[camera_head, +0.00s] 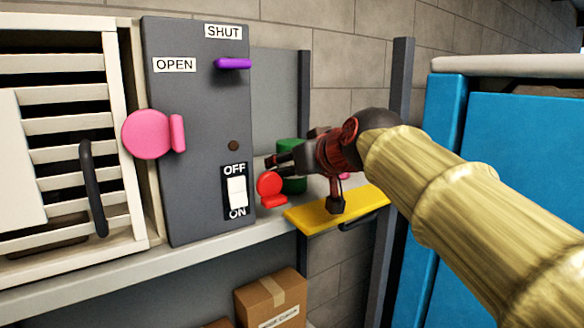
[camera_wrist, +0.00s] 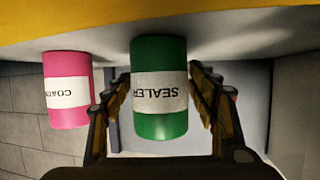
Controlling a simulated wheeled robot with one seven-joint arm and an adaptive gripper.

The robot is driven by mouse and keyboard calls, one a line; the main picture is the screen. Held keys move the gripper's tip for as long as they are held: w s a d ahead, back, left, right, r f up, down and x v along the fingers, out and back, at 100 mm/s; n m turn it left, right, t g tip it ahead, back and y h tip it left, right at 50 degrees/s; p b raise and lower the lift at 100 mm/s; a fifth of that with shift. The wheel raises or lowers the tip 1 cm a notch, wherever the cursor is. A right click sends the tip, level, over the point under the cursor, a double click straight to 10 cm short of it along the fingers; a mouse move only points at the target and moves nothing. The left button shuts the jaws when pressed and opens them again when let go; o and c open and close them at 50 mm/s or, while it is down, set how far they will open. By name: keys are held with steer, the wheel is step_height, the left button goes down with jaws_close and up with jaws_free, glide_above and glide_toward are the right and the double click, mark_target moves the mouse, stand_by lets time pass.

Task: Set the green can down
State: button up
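The green can (camera_wrist: 160,122) with a white SEALER label is at the middle of the wrist view, which is upside down. My gripper (camera_wrist: 160,72) has a finger along each side of it, the tips close against its sides, so it looks shut on the can. In the head view the green can (camera_head: 291,185) is partly covered by my gripper (camera_head: 274,166). The can looks upright. I cannot tell whether its base touches the grey shelf (camera_head: 205,252) or is slightly above it.
A pink can (camera_wrist: 68,112) stands beside the green one. A yellow board (camera_head: 325,216) lies in front. A red knob (camera_head: 269,186) and the grey switch panel (camera_head: 190,120) are close on the left, and a blue cabinet (camera_head: 530,130) is on the right.

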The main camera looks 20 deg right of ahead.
steer(key=shift+o, duration=0.6)
steer(key=shift+r, duration=0.25)
steer(key=b+v, duration=0.1)
steer(key=v, duration=1.1)
steer(key=shift+f, duration=0.15)
